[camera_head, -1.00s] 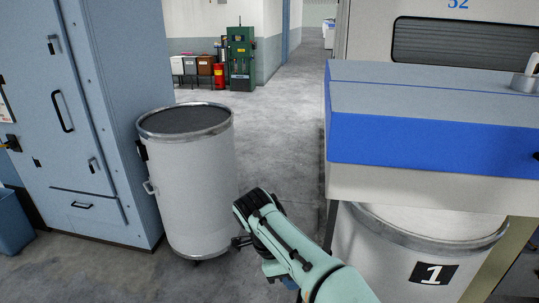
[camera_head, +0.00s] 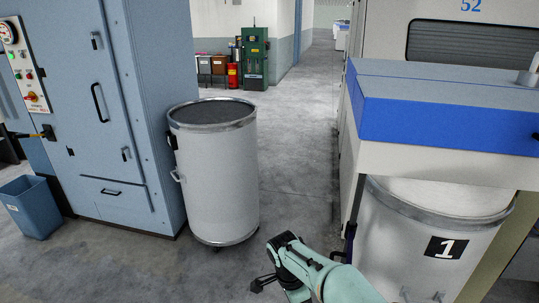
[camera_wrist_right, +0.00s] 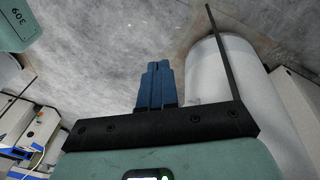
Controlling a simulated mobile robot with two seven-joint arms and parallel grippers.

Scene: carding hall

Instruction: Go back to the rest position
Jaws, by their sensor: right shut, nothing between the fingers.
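My right arm (camera_head: 315,272) comes in at the bottom of the head view, over the floor between the freestanding white can (camera_head: 212,180) and the machine. In the right wrist view my right gripper (camera_wrist_right: 157,68) has its blue fingers together, with nothing between them. It points over bare grey floor. In the head view its fingertips cannot be made out. My left arm and left gripper are not in view.
A blue cabinet (camera_head: 135,130) stands left, with a blue bin (camera_head: 32,205) before it. The machine's blue-edged cover (camera_head: 445,125) overhangs a can marked 1 (camera_head: 425,245) at right. The aisle floor (camera_head: 295,140) between is clear.

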